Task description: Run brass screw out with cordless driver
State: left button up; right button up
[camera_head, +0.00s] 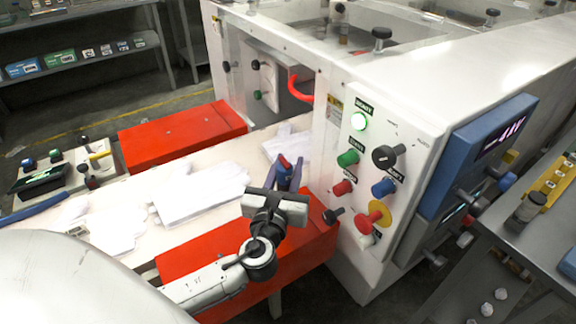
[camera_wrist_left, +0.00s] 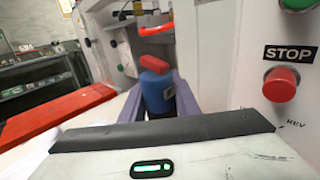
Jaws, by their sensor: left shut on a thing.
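My left gripper (camera_head: 284,174) is over the right part of the white belt, close to the machine's control panel. Its lavender fingers are shut on a blue tool with a red end (camera_wrist_left: 157,92), which I take for the cordless driver. The tool stands up between the fingers in the left wrist view. In the head view only its red and dark blue top (camera_head: 285,162) shows. The lower part of the tool is hidden. I cannot make out a brass screw in either view. My right gripper is not in view.
The control panel (camera_head: 372,160) with knobs and push buttons stands just right of the gripper. White gloves (camera_head: 198,190) lie on the belt. Red covers (camera_head: 182,135) flank it. A red curved handle (camera_head: 299,88) is inside the machine opening. A grey bench (camera_head: 530,255) is at right.

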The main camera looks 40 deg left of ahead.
pick_arm(q)
jog(key=shift+f, duration=0.4)
grip_shut()
jog(key=shift+r+p, duration=0.15)
jog(key=shift+p, duration=0.5)
jog(key=shift+s+f, duration=0.1)
jog(key=shift+f, duration=0.2)
dwell(2.7)
jog(key=shift+r, duration=0.25)
dwell(1.7)
notch_tip(320, 180, up, 6)
dwell(0.8)
dwell(0.5)
